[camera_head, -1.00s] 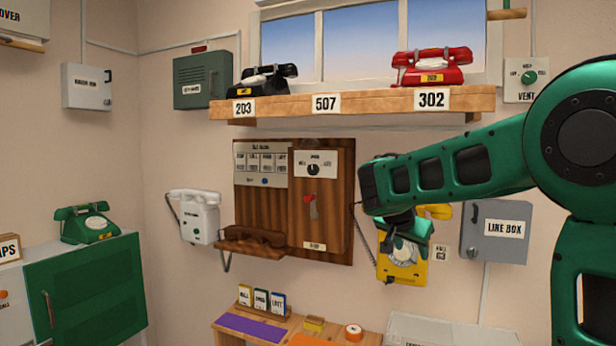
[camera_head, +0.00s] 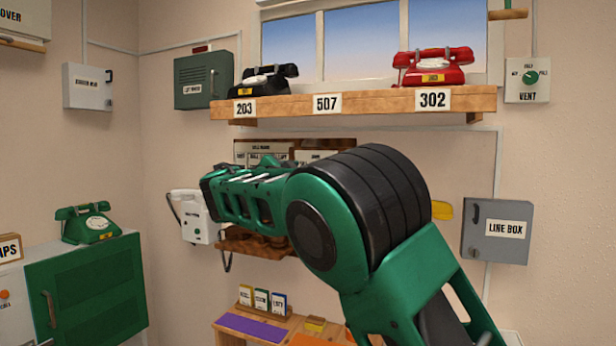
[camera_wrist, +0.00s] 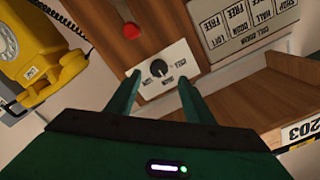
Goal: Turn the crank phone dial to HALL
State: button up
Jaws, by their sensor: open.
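The crank phone (camera_wrist: 190,30) is a brown wooden wall unit, seen upside down in the wrist view. Its black round dial (camera_wrist: 159,68) sits on a white plate with small labels too blurred to read surely. A red crank knob (camera_wrist: 130,31) is on the same wooden front. My gripper (camera_wrist: 158,78) is open, with its two green fingers on either side of the dial plate and the dial between them; I cannot tell whether they touch it. In the head view my arm covers most of the crank phone, and only its top edge (camera_head: 340,144) shows; the gripper is hidden there.
A white call board (camera_wrist: 245,25) is beside the dial. A yellow phone (camera_wrist: 35,55) with a coiled cord hangs on the other side. A shelf (camera_head: 375,103) with a black phone and a red phone (camera_head: 433,68) runs above. A white phone (camera_head: 195,215) hangs left.

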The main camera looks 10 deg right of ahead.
jog(key=x, duration=0.6)
jog(key=shift+w+d, duration=0.25)
jog(key=shift+d, duration=0.05)
jog(key=shift+c, duration=0.6)
jog(key=c, duration=0.9)
